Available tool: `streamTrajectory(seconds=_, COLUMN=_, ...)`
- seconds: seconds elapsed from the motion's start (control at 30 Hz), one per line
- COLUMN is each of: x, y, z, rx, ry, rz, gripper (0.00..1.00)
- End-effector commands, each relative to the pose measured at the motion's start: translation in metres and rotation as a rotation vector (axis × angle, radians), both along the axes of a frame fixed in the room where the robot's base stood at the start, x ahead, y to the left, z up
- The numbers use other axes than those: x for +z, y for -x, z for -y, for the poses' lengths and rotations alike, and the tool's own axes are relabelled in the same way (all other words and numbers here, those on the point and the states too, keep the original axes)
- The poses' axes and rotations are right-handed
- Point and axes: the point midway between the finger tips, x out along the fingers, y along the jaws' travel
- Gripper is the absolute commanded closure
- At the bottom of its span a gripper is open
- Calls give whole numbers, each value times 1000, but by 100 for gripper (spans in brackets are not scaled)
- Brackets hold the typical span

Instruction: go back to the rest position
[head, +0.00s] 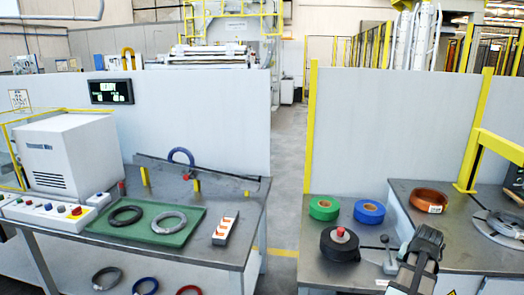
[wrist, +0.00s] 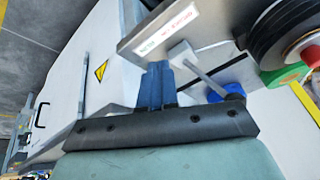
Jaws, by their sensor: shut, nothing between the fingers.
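My gripper (wrist: 158,72) shows in the wrist view with its two blue fingers together and nothing between them. It is in front of the edge of the right-hand table (wrist: 130,40), apart from the tape rolls. In the head view a dark part of my arm (head: 425,245) stands at the front of that table, and the fingertips cannot be made out there. The black tape roll (head: 340,244) with a red knob, the green roll (head: 323,208) and the blue roll (head: 369,212) lie on the table.
A small lever fixture (head: 389,262) stands close to my arm. A copper coil (head: 429,201) and a grey coil (head: 505,226) lie on the right. The left table holds a green tray (head: 150,238) with two coils. A gap of floor (head: 284,210) separates the tables.

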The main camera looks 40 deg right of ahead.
Motion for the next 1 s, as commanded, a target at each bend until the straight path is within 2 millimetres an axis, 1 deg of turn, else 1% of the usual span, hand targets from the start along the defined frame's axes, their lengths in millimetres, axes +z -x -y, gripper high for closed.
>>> streamTrajectory(seconds=0.03, x=-19, y=-9, z=-12, rx=17, ry=-21, rz=-16, gripper=100)
streamTrajectory(seconds=0.1, x=-42, y=-20, z=-25, rx=40, ry=-45, rz=-37, gripper=100)
streamTrajectory(seconds=0.27, x=-92, y=-46, z=-60, rx=99, ry=-102, rz=-86, gripper=100)
streamTrajectory(seconds=0.3, x=-104, y=-52, z=-70, rx=116, ry=-115, rz=-98, gripper=100)
streamTrajectory(seconds=0.47, x=-149, y=-75, z=-111, rx=187, ry=-169, rz=-150, gripper=100)
streamTrajectory(seconds=0.6, x=-188, y=-93, z=-152, rx=257, ry=-216, rz=-196, gripper=100)
streamTrajectory(seconds=0.73, x=-222, y=-106, z=-193, rx=325, ry=-258, rz=-244, gripper=100)
streamTrajectory(seconds=0.87, x=-254, y=-115, z=-237, rx=397, ry=-301, rz=-293, gripper=100)
streamTrajectory(seconds=0.9, x=-263, y=-117, z=-250, rx=419, ry=-315, rz=-309, gripper=100)
streamTrajectory(seconds=0.97, x=-277, y=-119, z=-271, rx=453, ry=-335, rz=-333, gripper=100)
streamTrajectory(seconds=1.0, x=-286, y=-120, z=-285, rx=476, ry=-348, rz=-349, gripper=100)
